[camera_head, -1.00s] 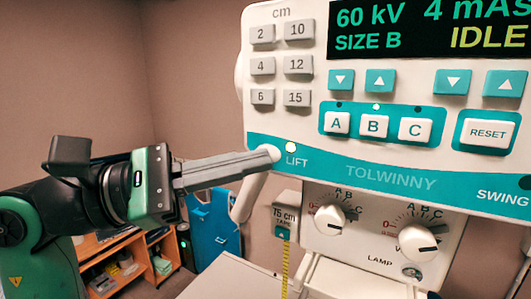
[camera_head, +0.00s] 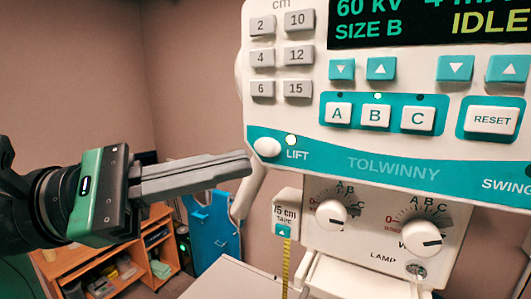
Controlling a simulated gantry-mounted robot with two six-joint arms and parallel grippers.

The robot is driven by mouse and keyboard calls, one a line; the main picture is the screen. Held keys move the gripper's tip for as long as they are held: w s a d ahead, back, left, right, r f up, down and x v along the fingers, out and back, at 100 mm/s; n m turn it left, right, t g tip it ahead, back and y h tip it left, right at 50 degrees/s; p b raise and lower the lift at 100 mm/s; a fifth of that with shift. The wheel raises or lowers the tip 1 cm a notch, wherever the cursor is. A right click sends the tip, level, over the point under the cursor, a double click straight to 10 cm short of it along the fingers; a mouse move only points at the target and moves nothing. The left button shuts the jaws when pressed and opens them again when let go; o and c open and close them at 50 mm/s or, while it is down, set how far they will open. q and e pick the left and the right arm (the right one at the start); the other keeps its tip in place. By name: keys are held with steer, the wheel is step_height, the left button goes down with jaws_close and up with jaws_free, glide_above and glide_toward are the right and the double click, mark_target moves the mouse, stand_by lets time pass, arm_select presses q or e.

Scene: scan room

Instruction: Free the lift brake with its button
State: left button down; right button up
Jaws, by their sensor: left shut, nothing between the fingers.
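The LIFT button (camera_head: 267,147) is a white oval at the lower left of the teal band on the console (camera_head: 400,168). A small lamp (camera_head: 291,140) above the word LIFT glows pale. My left gripper (camera_head: 247,163) is shut and empty, its fingers pointing right. In the picture its tips lie just left of and slightly below the button, with the whole button showing. I see no contact. My right gripper is not in view.
The display (camera_head: 430,20) reads 60 kV, SIZE B and IDLE. Size keys, arrow keys, A, B, C and a RESET key (camera_head: 491,120) cover the panel. Two knobs (camera_head: 331,214) and a yellow tape (camera_head: 285,268) are below. A wooden shelf (camera_head: 105,270) stands behind at lower left.

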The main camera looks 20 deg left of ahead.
arm_select(q)
steer(key=shift+s+a, duration=0.2)
steer(key=shift+s, duration=0.95)
